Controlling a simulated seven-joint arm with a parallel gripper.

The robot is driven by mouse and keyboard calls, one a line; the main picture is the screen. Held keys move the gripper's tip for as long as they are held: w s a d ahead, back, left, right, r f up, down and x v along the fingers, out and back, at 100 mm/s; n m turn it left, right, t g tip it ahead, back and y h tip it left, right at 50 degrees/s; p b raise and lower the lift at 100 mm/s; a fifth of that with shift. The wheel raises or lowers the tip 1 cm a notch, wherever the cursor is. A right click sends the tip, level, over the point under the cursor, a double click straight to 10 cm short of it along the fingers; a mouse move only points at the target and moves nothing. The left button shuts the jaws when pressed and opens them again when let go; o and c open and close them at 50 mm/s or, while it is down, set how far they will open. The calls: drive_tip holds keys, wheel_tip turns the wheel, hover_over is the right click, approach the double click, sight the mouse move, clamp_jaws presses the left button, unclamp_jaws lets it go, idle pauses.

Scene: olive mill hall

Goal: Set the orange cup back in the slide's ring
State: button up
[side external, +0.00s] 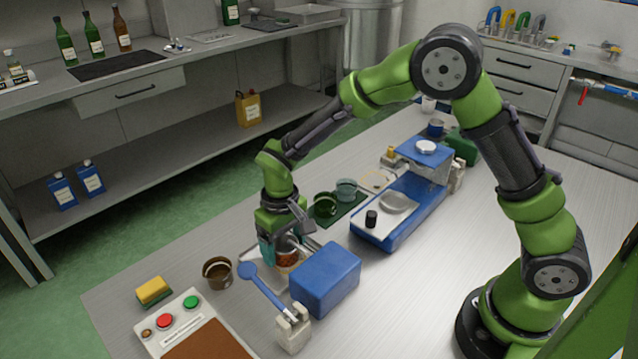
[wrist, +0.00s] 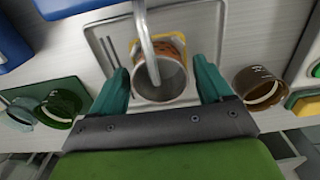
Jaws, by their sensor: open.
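The orange cup (side external: 287,258) stands on the metal tray (side external: 254,257) under my gripper (side external: 284,244), partly hidden by it. In the wrist view the cup (wrist: 160,84) shows its open grey mouth and an orange outer wall. The teal fingers of my gripper (wrist: 161,72) are apart, one on each side of the cup, with visible gaps. A yellow part (wrist: 177,37) shows around the far side of the cup; I cannot tell whether it is the slide's ring. A grey curved bar (wrist: 146,35) crosses over the cup's mouth.
A brown cup (side external: 217,270) stands left of the tray. A blue box (side external: 326,278) and a blue lever (side external: 265,289) on a white bracket (side external: 293,330) are close by. A green cup (side external: 325,205) stands behind. A button panel (side external: 190,318) lies front left.

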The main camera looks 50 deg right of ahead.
drive_tip(key=c, duration=0.8)
drive_tip(key=shift+r, duration=0.1)
drive_tip(key=shift+w, duration=0.1)
drive_tip(key=shift+w, duration=1.6)
wheel_tip(320, 180, up, 6)
drive_tip(key=shift+r, duration=0.25)
